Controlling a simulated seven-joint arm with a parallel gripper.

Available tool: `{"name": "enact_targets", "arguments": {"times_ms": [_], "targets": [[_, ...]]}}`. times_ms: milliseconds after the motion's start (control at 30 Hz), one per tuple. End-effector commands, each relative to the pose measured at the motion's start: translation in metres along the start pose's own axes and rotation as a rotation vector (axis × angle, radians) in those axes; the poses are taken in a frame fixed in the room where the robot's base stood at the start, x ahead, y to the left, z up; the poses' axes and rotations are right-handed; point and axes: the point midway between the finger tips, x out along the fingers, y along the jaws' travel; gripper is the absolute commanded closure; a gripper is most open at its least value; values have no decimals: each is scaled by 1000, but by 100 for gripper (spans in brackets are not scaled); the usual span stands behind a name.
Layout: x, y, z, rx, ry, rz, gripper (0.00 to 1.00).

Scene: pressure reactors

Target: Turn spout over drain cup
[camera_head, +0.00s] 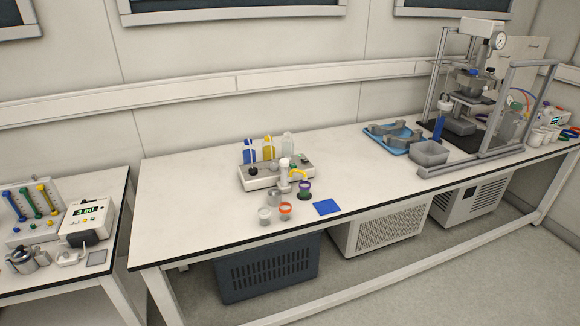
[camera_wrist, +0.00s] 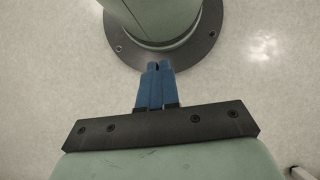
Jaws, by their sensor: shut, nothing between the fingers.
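In the head view, a small grey dispensing unit (camera_head: 262,184) with a short white column (camera_head: 284,172) stands on the main bench. A yellow curved piece (camera_head: 299,174), which looks like the spout, reaches to the right from the column. Several small cups are in front: a grey one (camera_head: 273,197), a whitish one (camera_head: 264,216), an orange-rimmed one (camera_head: 286,211) and a dark one with a green and purple band (camera_head: 304,190). I cannot tell which is the drain cup. In the wrist view my gripper (camera_wrist: 158,66) has blue fingers pressed together, empty, away from these things.
Blue (camera_head: 249,151), yellow (camera_head: 268,149) and clear (camera_head: 288,146) bottles stand behind the unit. A blue pad (camera_head: 326,207) lies right of the cups. A press frame (camera_head: 468,90) and a blue tray (camera_head: 394,140) are farther right. The bench's left part is clear.

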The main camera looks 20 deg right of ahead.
Motion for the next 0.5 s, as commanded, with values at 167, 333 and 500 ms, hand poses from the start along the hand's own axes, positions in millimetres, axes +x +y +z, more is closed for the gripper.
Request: {"name": "enact_targets", "arguments": {"times_ms": [167,333,500], "targets": [[-8,2,-9,10,6,0,81],[-39,10,-36,46,29,-1,65],[-82,22,-66,96,55,1,48]]}}
